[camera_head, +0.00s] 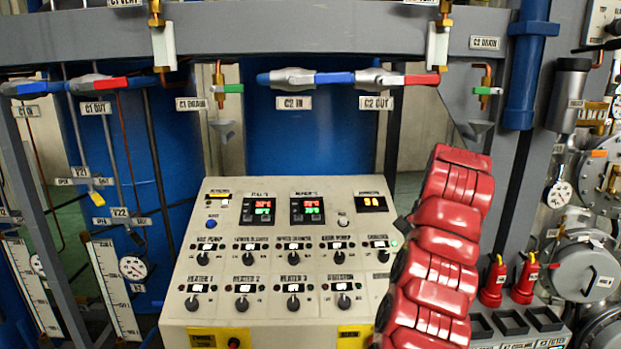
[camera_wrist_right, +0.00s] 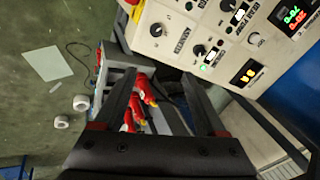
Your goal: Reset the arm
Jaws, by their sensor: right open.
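My right arm (camera_head: 437,245) rises red and jointed from the bottom of the head view, in front of the right part of the control panel (camera_head: 225,312). Its gripper cannot be made out there. In the right wrist view my right gripper (camera_wrist_right: 158,73) is open, its two dark fingers apart with nothing held between them. Beyond the fingers are red bottles (camera_wrist_right: 148,91) and the panel (camera_wrist_right: 165,38). My left gripper is in neither view.
Two red bottles (camera_head: 493,281) (camera_head: 525,277) stand right of my arm behind empty dark slots (camera_head: 512,323). Valves and pipes line the frame above. Gauges and metal vessels crowd the right side. In the wrist view, a white sheet (camera_wrist_right: 47,63) lies on the green floor.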

